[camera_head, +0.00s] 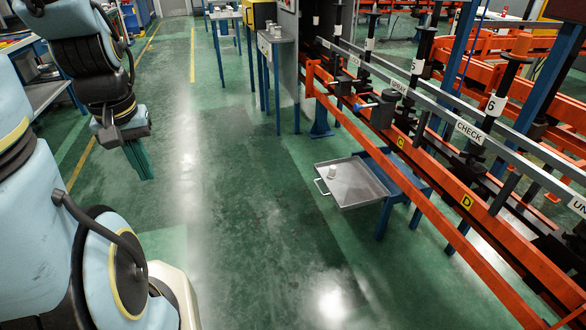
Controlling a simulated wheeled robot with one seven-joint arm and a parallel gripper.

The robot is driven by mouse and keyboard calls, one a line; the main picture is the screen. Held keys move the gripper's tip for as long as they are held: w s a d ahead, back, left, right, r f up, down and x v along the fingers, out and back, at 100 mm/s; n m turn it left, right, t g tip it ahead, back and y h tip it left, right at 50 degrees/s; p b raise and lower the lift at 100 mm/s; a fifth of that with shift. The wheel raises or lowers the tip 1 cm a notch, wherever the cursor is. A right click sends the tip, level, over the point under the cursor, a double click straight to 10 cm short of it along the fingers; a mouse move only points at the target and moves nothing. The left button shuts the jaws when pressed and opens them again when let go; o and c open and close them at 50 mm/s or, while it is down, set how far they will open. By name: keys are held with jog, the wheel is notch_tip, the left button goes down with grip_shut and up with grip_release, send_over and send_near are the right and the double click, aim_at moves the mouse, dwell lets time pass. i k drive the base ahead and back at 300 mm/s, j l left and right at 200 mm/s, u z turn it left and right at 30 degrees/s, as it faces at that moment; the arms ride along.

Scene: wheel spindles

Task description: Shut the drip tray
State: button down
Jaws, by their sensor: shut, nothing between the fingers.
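The drip tray (372,188) is a shallow grey metal pan low beside the orange rail stand, right of centre. It sticks out from under the rails into the aisle, so it stands open. Its pale bar handle (320,187) is on the left edge, facing the aisle. A small white cylindrical object (333,171) is inside near the handle side. My gripper (139,160) is at the upper left, pointing down above the floor with its slim fingers together and empty. It is well to the left of the tray, not touching it.
The orange rail (425,184) runs diagonally above and right of the tray, with blue legs under it. A small blue-legged table (275,36) stands farther back. A workbench (44,92) is at the left. The green floor between my gripper and the tray is clear.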

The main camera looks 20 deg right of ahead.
aim_at(354, 186)
jog(key=i+l+u, duration=0.4)
jog(key=l, duration=0.2)
jog(key=i+l+u, duration=0.2)
jog(key=l, duration=0.15)
jog(key=k+l+u, duration=0.15)
jog(key=l, duration=0.2)
jog(key=k+l+u, duration=0.1)
jog(key=l, duration=0.2)
jog(key=k+l+u, duration=0.15)
jog(key=k+l, duration=0.05)
jog(key=l, duration=0.1)
